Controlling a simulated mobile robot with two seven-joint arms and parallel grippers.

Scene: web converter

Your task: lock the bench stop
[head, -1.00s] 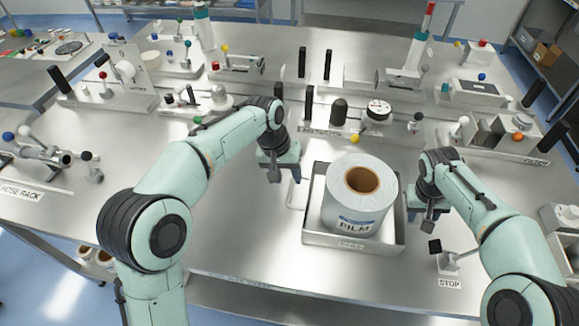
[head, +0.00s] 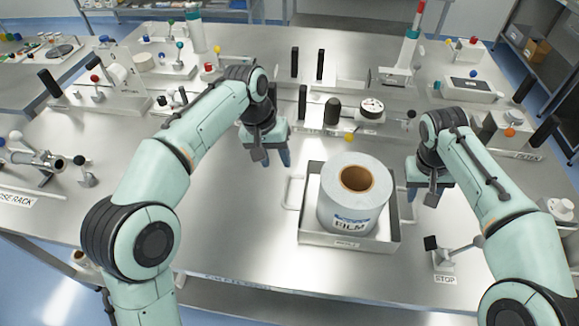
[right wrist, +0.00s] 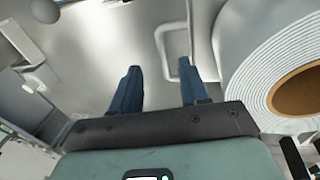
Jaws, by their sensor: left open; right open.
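The bench stop (head: 444,262) stands at the front right of the bench, behind a label reading STOP (head: 445,280). It has a small light block, a black square-looking knob (head: 431,243) at its left and a thin rod slanting up to the right. My right gripper (head: 426,192) is open and empty above the bench, behind the stop and right of the film tray. Its two blue fingers also show apart in the right wrist view (right wrist: 157,88). My left gripper (head: 271,157) is open and empty, left of and behind the tray.
A large FILM roll (head: 345,210) sits in a metal tray (head: 346,243) with side handles, between my grippers. A tray handle (right wrist: 173,58) shows near the right fingers. Several fixtures with coloured knobs line the back of the bench. Bare bench lies left of the tray.

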